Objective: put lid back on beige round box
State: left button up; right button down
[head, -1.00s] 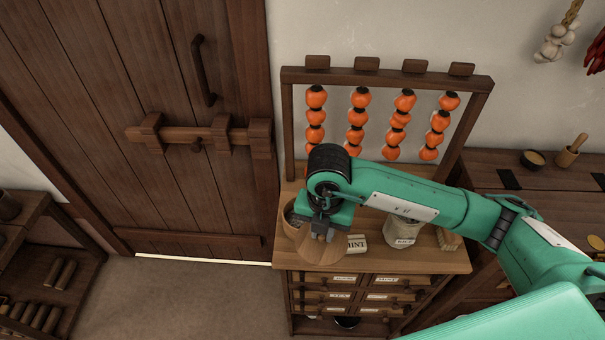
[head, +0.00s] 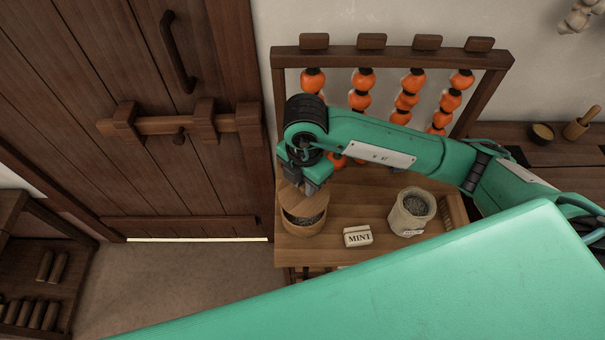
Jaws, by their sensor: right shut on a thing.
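The beige round box (head: 301,229) stands at the left end of the wooden cabinet top (head: 345,206). Its mouth is partly uncovered and dark grey contents show inside. My right gripper (head: 311,184) is shut on the round wooden lid (head: 299,201). The lid is over the back left part of the box's mouth, and its far side is hidden by the gripper. I cannot tell whether the lid touches the rim. My left gripper is not in view.
A small MINT label block (head: 357,236) and an open sack of grey contents (head: 411,212) stand right of the box. A rack with strings of orange fruit (head: 407,91) rises behind. The barred door (head: 175,136) is at left.

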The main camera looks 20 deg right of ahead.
jog(key=f, duration=0.1)
jog(key=f+b, duration=0.1)
jog(key=f, duration=0.1)
jog(key=shift+w, duration=0.2)
notch_tip(320, 180, down, 2)
jog(key=shift+f+b, duration=0.1)
jog(key=shift+b, duration=1.1)
jog(key=shift+f, duration=0.3)
pick_arm(q)
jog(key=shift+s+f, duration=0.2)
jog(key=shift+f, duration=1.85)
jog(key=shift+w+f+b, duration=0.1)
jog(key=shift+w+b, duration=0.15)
jog(key=shift+b, duration=0.05)
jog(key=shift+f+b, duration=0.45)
pick_arm(e)
jog(key=shift+f, duration=0.15)
jog(key=c, duration=0.7)
grip_release()
jog(key=shift+c, duration=0.2)
